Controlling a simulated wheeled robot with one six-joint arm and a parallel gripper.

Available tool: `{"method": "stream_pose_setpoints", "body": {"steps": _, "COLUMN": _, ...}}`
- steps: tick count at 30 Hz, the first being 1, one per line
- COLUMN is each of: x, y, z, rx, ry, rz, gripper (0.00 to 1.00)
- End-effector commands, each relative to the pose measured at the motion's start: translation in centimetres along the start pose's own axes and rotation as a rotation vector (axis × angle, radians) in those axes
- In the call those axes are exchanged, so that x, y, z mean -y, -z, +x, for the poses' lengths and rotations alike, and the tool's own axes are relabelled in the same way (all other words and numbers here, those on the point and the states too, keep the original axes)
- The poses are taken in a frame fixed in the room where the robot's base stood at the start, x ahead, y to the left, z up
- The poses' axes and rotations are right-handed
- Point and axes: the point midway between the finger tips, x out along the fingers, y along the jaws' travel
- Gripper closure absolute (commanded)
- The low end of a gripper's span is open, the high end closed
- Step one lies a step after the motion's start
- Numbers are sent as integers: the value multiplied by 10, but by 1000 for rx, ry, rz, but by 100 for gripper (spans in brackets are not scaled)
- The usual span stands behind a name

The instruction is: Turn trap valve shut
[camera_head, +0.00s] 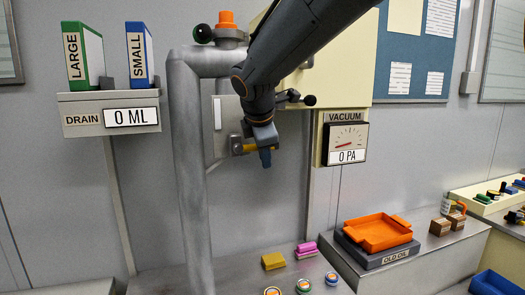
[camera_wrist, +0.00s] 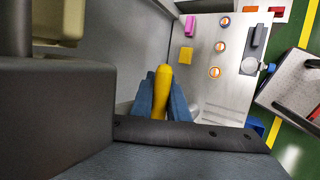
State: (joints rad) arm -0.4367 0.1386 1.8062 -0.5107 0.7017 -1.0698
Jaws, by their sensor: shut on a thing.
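The trap valve's yellow handle (camera_head: 248,148) shows in the head view, low on the pale metal assembly beside the thick grey pipe (camera_head: 186,150). It lies roughly level, pointing right. My gripper (camera_head: 265,158) is at the handle, its blue fingertips pointing down. In the wrist view the yellow handle (camera_wrist: 163,92) stands between the two blue fingers of my gripper (camera_wrist: 163,100), which are shut on it. The arm and fingers hide part of the valve, and its body is hard to make out.
The vacuum gauge (camera_head: 346,145) reads 0 PA and the drain display (camera_head: 131,113) reads 0 ML. An orange tray (camera_head: 378,232) sits on the right bench. Yellow and pink blocks and several round pieces lie on the bench below. A black-knobbed lever (camera_head: 308,100) sticks out near my arm.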

Motion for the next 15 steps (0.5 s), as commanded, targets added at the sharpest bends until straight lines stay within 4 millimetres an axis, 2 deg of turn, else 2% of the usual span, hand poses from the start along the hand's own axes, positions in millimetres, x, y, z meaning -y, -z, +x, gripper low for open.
{"method": "stream_pose_setpoints", "body": {"steps": 13, "x": 2, "y": -5, "z": 2, "rx": -5, "ry": 4, "rz": 16, "gripper": 100}}
{"method": "stream_pose_setpoints", "body": {"steps": 14, "x": 2, "y": -5, "z": 2, "rx": -5, "ry": 4, "rz": 16, "gripper": 81}}
{"method": "stream_pose_setpoints", "body": {"steps": 15, "x": 2, "y": -5, "z": 2, "rx": -4, "ry": 5, "rz": 16, "gripper": 78}}
